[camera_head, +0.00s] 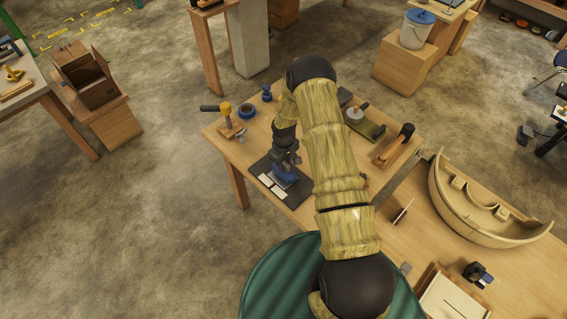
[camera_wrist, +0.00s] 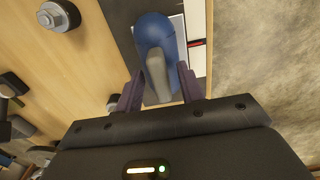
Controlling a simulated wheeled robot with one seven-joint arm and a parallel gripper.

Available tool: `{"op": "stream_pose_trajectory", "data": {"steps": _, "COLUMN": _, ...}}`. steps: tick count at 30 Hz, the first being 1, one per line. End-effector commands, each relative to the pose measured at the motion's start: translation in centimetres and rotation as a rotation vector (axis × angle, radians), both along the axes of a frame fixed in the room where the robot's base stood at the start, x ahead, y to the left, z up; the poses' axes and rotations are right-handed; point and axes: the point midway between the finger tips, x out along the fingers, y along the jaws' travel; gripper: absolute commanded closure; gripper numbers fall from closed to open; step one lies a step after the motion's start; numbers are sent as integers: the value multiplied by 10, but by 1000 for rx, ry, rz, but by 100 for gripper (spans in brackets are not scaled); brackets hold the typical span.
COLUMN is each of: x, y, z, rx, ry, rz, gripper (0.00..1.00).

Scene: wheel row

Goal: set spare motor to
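A blue rounded body with a grey bar-like part (camera_wrist: 158,45), which may be the spare motor, lies between the two fingers of my gripper (camera_wrist: 160,88) in the wrist view. The fingers stand wide apart, one on each side of it. I cannot tell whether they touch it. In the head view the blue body (camera_head: 283,177) is at a dark mat (camera_head: 265,168) with white cards on it, at the table's near left edge. My gripper (camera_head: 288,157) is right above it and partly hides it. No other thing is clearly a motor.
The wooden table (camera_head: 222,128) also holds a yellow-topped tool (camera_head: 226,110), a blue ring (camera_head: 247,111), a green block with a grey knob (camera_head: 372,128) and a wooden stand (camera_head: 393,150). A large curved wooden piece (camera_head: 480,222) lies on the right. Open floor lies left.

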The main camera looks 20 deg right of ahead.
Motion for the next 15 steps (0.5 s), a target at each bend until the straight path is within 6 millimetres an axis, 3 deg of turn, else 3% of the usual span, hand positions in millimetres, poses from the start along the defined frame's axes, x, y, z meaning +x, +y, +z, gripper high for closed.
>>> {"op": "stream_pose_trajectory", "data": {"steps": 8, "x": 0, "y": 1, "z": 1, "rx": 0, "ry": 1, "rz": 2, "gripper": 62}}
{"op": "stream_pose_trajectory", "data": {"steps": 15, "x": 0, "y": 1, "z": 19, "rx": -1, "ry": 0, "rz": 1, "gripper": 62}}
